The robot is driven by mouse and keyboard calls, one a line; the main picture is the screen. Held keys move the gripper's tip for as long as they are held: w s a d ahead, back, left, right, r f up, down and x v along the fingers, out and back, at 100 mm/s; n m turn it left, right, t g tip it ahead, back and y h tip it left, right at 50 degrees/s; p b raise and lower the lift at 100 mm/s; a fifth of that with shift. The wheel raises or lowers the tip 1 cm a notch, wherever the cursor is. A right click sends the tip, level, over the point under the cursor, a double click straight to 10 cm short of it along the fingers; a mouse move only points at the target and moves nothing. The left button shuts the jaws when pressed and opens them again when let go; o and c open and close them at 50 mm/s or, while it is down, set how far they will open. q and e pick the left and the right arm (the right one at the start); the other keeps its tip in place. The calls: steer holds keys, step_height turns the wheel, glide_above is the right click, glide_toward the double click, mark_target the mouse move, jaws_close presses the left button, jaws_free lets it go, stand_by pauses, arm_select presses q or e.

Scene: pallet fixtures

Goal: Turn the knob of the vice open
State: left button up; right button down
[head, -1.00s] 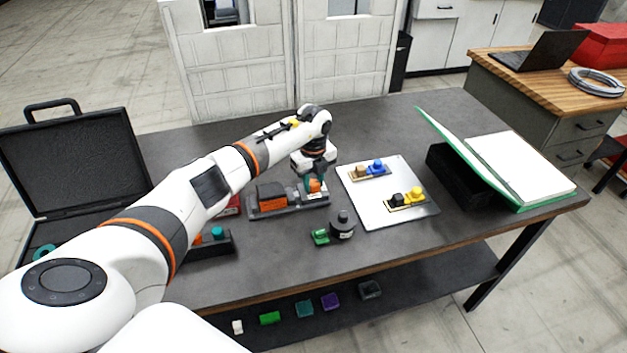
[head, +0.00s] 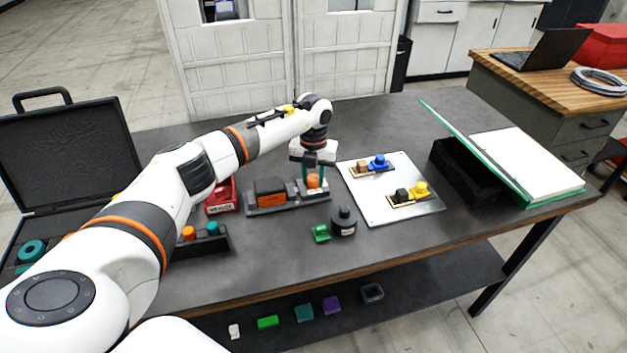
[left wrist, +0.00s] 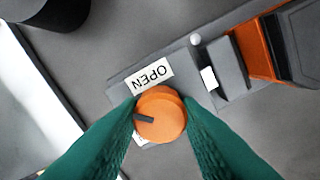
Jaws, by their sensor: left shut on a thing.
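The vice (head: 290,203) is a grey base with an orange and black jaw block (head: 269,191) on the table. Its round orange knob (head: 314,181) stands at the base's right end. My left gripper (head: 313,178) points down over the knob, with teal fingers shut on its two sides. In the left wrist view the knob (left wrist: 160,113) sits between the green fingertips. The knob's dark pointer mark points left in that view. A white OPEN label (left wrist: 150,75) lies beside the knob; another label is mostly hidden by the left finger. My right gripper is not in view.
A black round fixture (head: 343,222) with a green part (head: 320,233) stands in front of the vice. A light plate (head: 399,211) with blue and yellow parts lies to the right. A red box (head: 221,199) and an open black case (head: 68,150) are to the left.

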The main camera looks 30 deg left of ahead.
mark_target(313, 177)
arm_select(q)
steer(key=m+b, duration=0.2)
steer(key=m, duration=0.2)
steer(key=shift+m, duration=0.3)
steer(key=shift+m+b, duration=0.95)
steer(key=shift+m, duration=1.35)
steer(key=shift+r, duration=0.1)
steer(key=o, duration=1)
steer(key=shift+c, duration=0.2)
step_height(313, 177, up, 12)
steer(key=b, duration=0.2)
